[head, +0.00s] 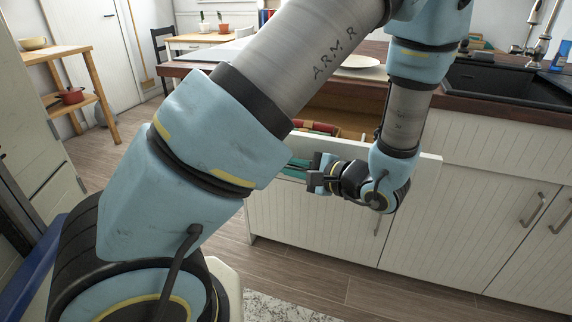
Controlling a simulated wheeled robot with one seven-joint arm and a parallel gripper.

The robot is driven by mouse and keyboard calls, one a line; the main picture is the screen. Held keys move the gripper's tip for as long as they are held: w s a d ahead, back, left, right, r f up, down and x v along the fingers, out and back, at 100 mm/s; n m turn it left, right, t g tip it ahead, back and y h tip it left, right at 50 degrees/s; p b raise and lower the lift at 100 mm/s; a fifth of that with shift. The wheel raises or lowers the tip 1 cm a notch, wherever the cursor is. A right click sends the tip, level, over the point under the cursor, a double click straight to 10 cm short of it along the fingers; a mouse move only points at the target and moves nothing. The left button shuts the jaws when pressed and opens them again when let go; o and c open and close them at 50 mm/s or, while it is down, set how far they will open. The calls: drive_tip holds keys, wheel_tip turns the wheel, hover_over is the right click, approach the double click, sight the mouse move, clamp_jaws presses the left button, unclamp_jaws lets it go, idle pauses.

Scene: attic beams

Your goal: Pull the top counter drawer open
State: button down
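The top counter drawer stands pulled out from the counter, and its white front (426,172) is clear of the cabinet. Its brown wooden inside (345,117) shows behind the front, with red and green items (318,128) in it. My gripper (314,173) is at the outer face of the drawer front, toward its left part. The drawer's handle is hidden behind my gripper and wrist. The fingers are small and partly covered, so I cannot tell whether they are shut on the handle.
The dark wooden countertop (490,106) holds a white plate (360,62) and a black sink (500,80). White cabinet doors with metal handles (533,209) stand below. A wooden shelf unit (88,97) is at the left. Wooden floor (138,178) is open between them.

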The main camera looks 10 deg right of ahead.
drive_tip(key=c, duration=1.2)
unclamp_jaws()
drive_tip(key=shift+d, duration=0.1)
drive_tip(key=b+v, duration=0.1)
drive_tip(key=v, duration=0.9)
drive_tip(key=shift+s+d, duration=0.2)
drive_tip(key=shift+s, duration=0.15)
